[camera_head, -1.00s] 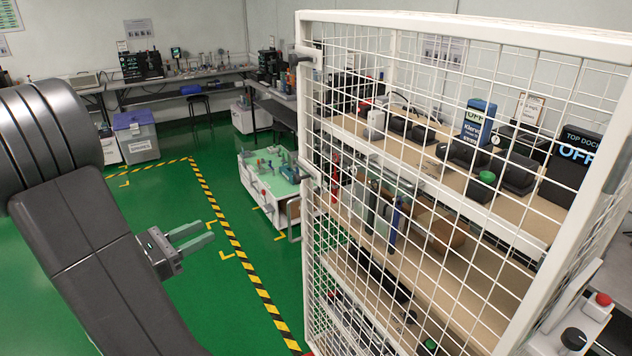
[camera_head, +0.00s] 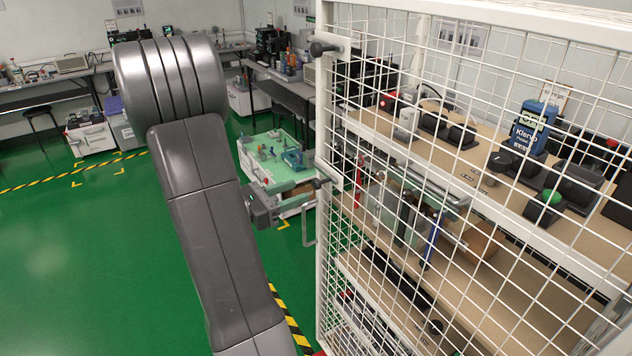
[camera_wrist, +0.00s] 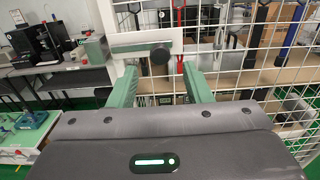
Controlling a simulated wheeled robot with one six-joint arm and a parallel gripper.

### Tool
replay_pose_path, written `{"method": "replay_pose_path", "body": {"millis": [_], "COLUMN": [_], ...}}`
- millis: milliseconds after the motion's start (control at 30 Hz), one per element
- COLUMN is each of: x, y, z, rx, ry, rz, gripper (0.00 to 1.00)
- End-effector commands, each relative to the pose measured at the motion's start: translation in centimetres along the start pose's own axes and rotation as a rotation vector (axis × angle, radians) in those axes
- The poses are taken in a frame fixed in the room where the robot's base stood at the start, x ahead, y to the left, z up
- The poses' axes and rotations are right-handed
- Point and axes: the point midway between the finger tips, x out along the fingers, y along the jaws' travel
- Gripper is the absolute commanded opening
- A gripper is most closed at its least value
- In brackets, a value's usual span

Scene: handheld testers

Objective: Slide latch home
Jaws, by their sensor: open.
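The cage door (camera_head: 326,250) is a white frame with wire mesh. A latch with a dark round knob (camera_head: 319,183) sits on its left edge at mid-height. In the wrist view, the latch knob (camera_wrist: 159,56) stands out from a white plate (camera_wrist: 146,41). My gripper (camera_wrist: 159,77) is open, with its two green fingers pointing at the latch, one on each side of the knob in the picture. Whether they reach around it or stop short, I cannot tell. In the head view my gripper (camera_head: 297,190) is just left of the knob; its fingertips are hard to make out.
A second dark knob (camera_head: 322,48) sits higher on the same door edge. Behind the mesh are shelves with testers, including a blue one (camera_head: 530,128). A green-topped cart (camera_head: 262,165) stands behind my gripper. Open green floor (camera_head: 80,260) lies to the left.

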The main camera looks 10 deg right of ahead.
Motion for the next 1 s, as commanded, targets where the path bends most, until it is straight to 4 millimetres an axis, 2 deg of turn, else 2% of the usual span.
{"method": "replay_pose_path", "body": {"millis": [300,500,933,967,1000], "x": [4.5,6.3,7.0,7.0,7.0], "y": [-0.1,-0.1,0.0,0.0,0.0], "z": [0.1,0.1,0.0,0.0,0.0], "rx": [-0.001,-0.001,0.000,0.000,0.000], "ry": [0.000,0.000,0.000,0.000,0.000], "rz": [-0.004,-0.002,0.001,0.001,0.001], "gripper": [0.45,0.45,0.45,0.43,0.35]}}
